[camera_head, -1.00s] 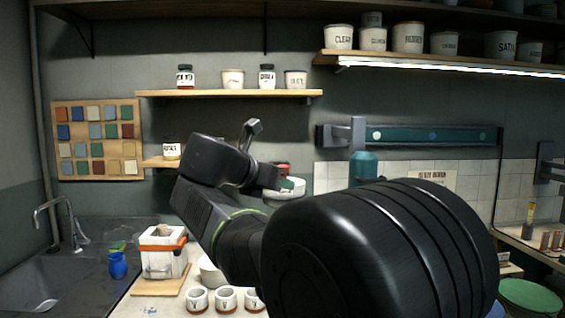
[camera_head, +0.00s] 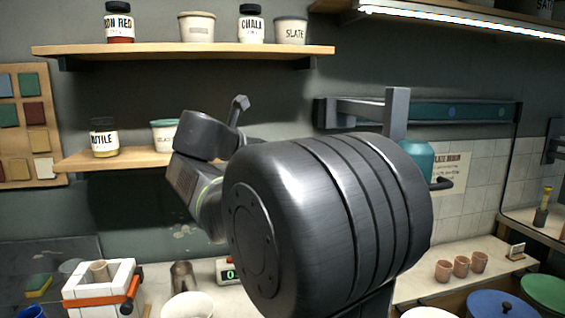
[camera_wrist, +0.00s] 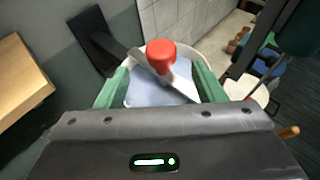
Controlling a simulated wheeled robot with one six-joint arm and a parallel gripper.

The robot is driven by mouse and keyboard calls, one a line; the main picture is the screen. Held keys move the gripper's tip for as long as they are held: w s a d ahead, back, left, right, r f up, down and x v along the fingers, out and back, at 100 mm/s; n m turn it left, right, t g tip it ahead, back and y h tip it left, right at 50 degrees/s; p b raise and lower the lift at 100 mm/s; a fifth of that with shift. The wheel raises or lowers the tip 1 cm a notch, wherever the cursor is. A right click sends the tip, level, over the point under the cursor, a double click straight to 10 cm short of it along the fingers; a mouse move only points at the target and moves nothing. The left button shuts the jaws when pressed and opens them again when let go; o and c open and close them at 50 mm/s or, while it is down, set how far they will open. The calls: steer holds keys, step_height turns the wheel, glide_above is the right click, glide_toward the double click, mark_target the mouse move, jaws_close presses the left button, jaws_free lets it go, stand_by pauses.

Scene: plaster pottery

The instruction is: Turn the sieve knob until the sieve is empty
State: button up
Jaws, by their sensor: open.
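The red sieve knob (camera_wrist: 160,54) stands on a pale metal bar in the upper middle of the wrist view. Under it is the round sieve with a whitish rim (camera_wrist: 207,58) and a flat pale blue-grey surface inside; I cannot tell whether that is powder or mesh. My gripper (camera_wrist: 160,68) is open, one green finger on each side of the knob and apart from it. How far the fingertips are above the sieve is unclear. In the head view my arm hides the gripper, knob and sieve.
A wooden shelf with the rutile jar (camera_head: 104,138) is at the left. A white mould with orange straps (camera_head: 103,292), a bowl (camera_head: 188,305) and pink cups (camera_head: 461,266) stand on the bench.

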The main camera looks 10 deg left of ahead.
steer(key=x, duration=0.9)
steer(key=shift+w+d+p, duration=0.15)
steer(key=shift+p, duration=0.15)
steer(key=shift+c, duration=0.4)
steer(key=c, duration=0.9)
steer(key=shift+r+m+h+p, duration=0.1)
steer(key=shift+m+h+p, duration=0.25)
steer(key=shift+p, duration=0.2)
